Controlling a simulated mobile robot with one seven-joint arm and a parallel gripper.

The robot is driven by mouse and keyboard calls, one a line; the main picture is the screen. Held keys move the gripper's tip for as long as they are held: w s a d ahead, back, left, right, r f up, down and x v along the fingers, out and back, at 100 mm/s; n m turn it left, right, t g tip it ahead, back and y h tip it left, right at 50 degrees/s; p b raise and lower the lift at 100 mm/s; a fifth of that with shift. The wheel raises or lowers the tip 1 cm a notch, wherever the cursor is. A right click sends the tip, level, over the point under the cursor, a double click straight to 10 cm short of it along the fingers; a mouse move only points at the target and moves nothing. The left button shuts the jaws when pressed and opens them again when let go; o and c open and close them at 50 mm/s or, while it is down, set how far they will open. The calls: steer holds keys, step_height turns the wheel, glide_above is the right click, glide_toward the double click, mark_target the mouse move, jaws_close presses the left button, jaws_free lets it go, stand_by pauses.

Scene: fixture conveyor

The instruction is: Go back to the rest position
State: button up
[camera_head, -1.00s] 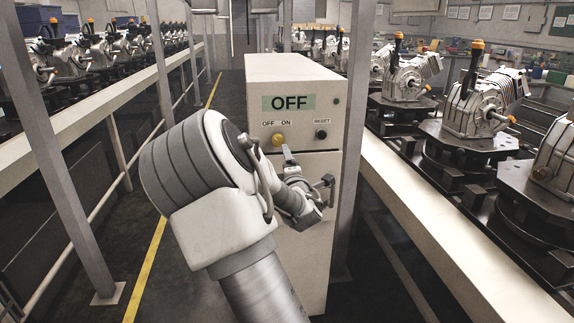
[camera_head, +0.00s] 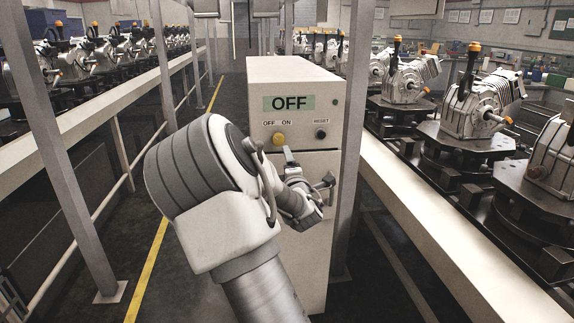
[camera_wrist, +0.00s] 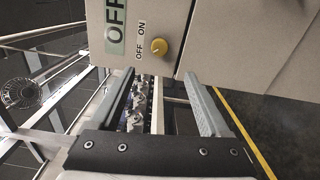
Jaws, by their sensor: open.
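My gripper (camera_head: 308,168) is in front of the light control cabinet (camera_head: 315,240). In the wrist view my gripper (camera_wrist: 158,78) has its two grey fingers wide apart with nothing held between them. The cabinet (camera_wrist: 240,40) fills the top of that view, and its yellow knob (camera_wrist: 159,46) lies beyond the fingertips, apart from them. In the head view the yellow knob (camera_head: 278,139) sits under a green display (camera_head: 289,103) reading OFF. A black RESET knob (camera_head: 321,134) is to its right. My arm hides part of the cabinet's lower front.
A conveyor (camera_head: 425,225) with metal housings (camera_head: 485,100) runs along the right. Another conveyor (camera_head: 100,110) with several housings runs along the left. A grey post (camera_head: 60,170) stands at left. The dark floor beside the yellow line (camera_head: 150,265) is open.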

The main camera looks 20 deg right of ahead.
steer(key=s+a+r+m+g+y, duration=0.15)
steer(key=s+a+m+g, duration=0.35)
steer(key=s, duration=0.8)
steer(key=s+a+f+m+g+y, duration=0.1)
steer(key=s+a+m+g+y, duration=0.15)
steer(key=s+a+m, duration=0.75)
steer(key=s+a+r+m+g+y, duration=0.1)
steer(key=s+a+g, duration=0.3)
steer(key=s, duration=1.2)
step_height(320, 180, up, 13)
steer(key=p, duration=1.3)
steer(key=shift+f, duration=0.15)
steer(key=shift+w+d, duration=0.1)
steer(key=shift+d, duration=0.1)
